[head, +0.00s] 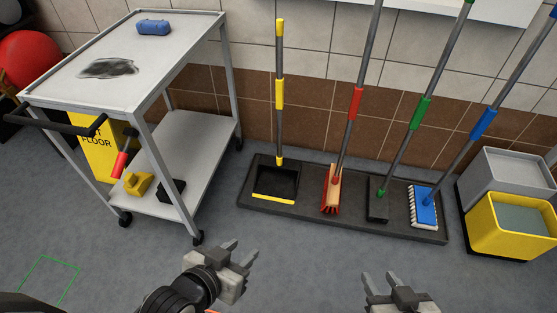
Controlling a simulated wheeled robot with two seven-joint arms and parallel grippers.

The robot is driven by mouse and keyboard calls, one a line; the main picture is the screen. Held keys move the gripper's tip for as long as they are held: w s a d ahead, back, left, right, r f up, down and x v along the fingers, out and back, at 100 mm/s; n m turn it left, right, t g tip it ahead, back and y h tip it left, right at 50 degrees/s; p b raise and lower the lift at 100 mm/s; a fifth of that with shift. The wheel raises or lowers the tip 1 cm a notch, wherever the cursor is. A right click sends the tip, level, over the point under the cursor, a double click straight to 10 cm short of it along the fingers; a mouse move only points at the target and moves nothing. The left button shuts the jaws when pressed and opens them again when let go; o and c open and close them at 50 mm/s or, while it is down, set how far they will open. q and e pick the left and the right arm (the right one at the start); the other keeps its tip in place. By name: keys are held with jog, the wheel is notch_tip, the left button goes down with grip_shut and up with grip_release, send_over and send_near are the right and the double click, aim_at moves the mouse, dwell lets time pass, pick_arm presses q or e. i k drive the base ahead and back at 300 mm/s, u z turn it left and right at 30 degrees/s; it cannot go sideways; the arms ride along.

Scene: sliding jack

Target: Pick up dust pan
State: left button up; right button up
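The dust pan (276,184) is a black scoop with a yellow front lip and a long upright grey handle with yellow grips (280,93). It stands at the left end of a black floor tray (346,226) against the tiled wall. My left gripper (238,252) is in front of the tray, below and left of the dust pan, apart from it and with nothing visible between its fingers. My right gripper (390,283) is at the bottom edge, right of centre, in front of the tray and touching nothing visible. Its fingers stand apart.
A red broom (332,189), a green-handled tool (379,200) and a blue brush (424,206) stand beside the dust pan. A grey cart (130,104) with a blue sponge (154,27) is at left. Yellow and grey buckets (512,226) are at right. Floor before the tray is clear.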

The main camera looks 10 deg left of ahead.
aim_at(277, 179)
jog(key=i, duration=1.6)
jog(key=z, duration=0.1)
